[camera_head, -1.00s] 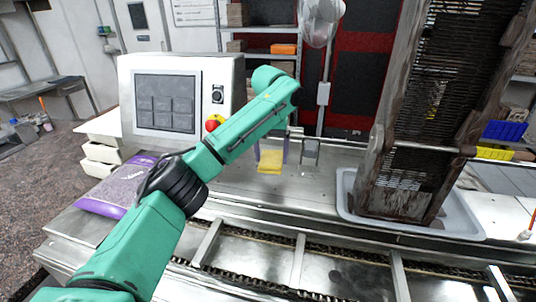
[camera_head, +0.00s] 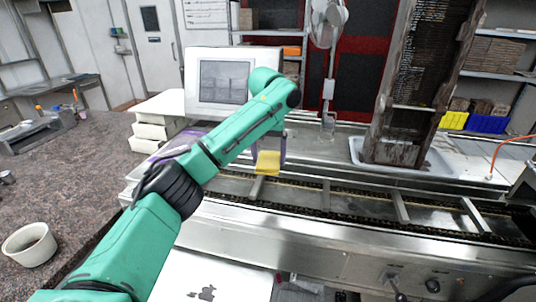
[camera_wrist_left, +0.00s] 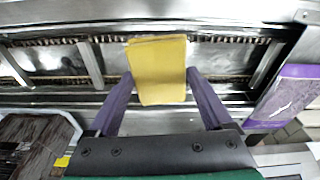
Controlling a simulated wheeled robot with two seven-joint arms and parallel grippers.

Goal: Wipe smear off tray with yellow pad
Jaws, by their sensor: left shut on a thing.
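My left gripper (camera_head: 269,158) has purple fingers and is shut on the yellow pad (camera_head: 267,166). The pad hangs in the air in front of the conveyor. In the left wrist view the pad (camera_wrist_left: 158,85) sits between the two fingertips (camera_wrist_left: 160,76), with the conveyor behind it. A flat white surface (camera_head: 235,274), seemingly the tray, shows at the bottom edge of the head view. It carries a dark brown smear (camera_head: 205,293), cut close by the frame edge. The pad is well above and beyond it, not touching. My right gripper is not seen.
The conveyor (camera_head: 330,197) with metal crossbars runs across the middle. A tall brown mould rack (camera_head: 398,150) stands in a grey tray (camera_head: 440,165) at right. A white cup (camera_head: 28,246) is on the speckled counter (camera_head: 70,190) at left. A control panel (camera_head: 222,80) stands behind my arm.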

